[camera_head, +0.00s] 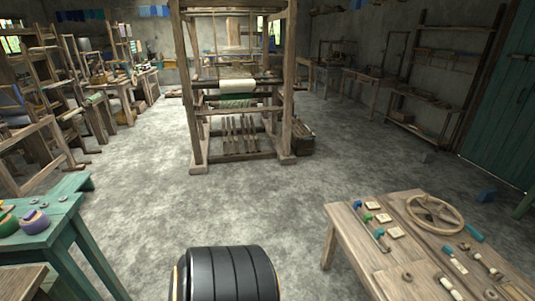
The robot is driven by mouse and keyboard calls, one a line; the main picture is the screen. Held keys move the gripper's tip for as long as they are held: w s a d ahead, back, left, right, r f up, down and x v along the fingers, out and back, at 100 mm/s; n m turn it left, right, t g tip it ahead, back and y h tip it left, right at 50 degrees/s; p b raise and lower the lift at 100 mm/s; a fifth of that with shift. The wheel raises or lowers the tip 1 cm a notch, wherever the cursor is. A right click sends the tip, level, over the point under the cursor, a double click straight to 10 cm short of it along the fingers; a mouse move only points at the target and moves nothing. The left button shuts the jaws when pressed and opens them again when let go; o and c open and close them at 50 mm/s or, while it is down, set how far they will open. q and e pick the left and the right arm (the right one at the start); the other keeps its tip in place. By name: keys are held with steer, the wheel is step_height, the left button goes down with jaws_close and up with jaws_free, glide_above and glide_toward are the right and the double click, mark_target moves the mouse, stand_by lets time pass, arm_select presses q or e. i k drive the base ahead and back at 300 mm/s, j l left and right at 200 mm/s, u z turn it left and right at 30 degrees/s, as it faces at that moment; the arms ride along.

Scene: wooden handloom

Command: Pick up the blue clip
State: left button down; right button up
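A small blue object (357,204), which looks like the blue clip, lies near the far left corner of the wooden table (345,231) at the lower right. A green piece (367,217) and a blue-teal piece (379,232) of similar size lie in a row with it toward the near side. They are too small to tell their exact shape. Neither of my grippers is in view.
Pale square tiles sit beside the small pieces, and a wooden ring (435,213) lies farther right among spools. A teal table (64,212) stands at left. A wooden loom (197,130) stands ahead. The floor (270,205) between is clear.

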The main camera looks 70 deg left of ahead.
mark_target(357, 203)
steer(key=u, duration=1.45)
steer(key=i+j+z, duration=0.5)
steer(key=i+j, duration=0.15)
steer(key=i, duration=0.4)
steer(key=i+j+z, duration=0.5)
steer(key=i+j, duration=0.4)
steer(key=j, duration=0.15)
